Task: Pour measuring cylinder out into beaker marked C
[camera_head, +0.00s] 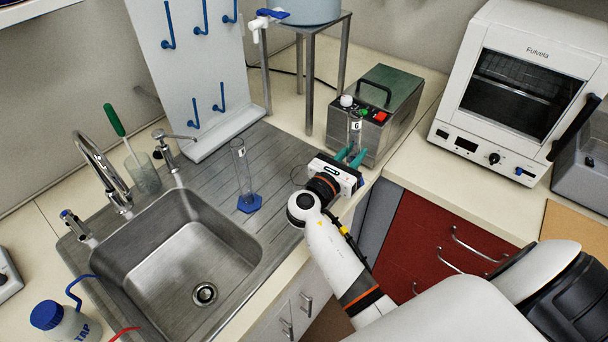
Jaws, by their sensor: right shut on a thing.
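My right gripper (350,156) is over the right end of the drainer, with its teal fingers shut on a narrow clear glass vessel (354,134). The vessel looks upright and has a small white label; its dark character is too small to read surely. The gripper hides its lower part. A clear cylinder with a blue base (242,170) stands upright on the ribbed drainer, left of the gripper and apart from it. It also bears a small white label. I cannot make out a beaker marked C. My left gripper is not in view.
A green-topped box (388,100) with a handle and red switch stands just behind the gripper. The steel sink (190,250) is at front left. A white peg board (200,60) and a metal stand (308,80) are behind the drainer. A white oven (520,85) is at right.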

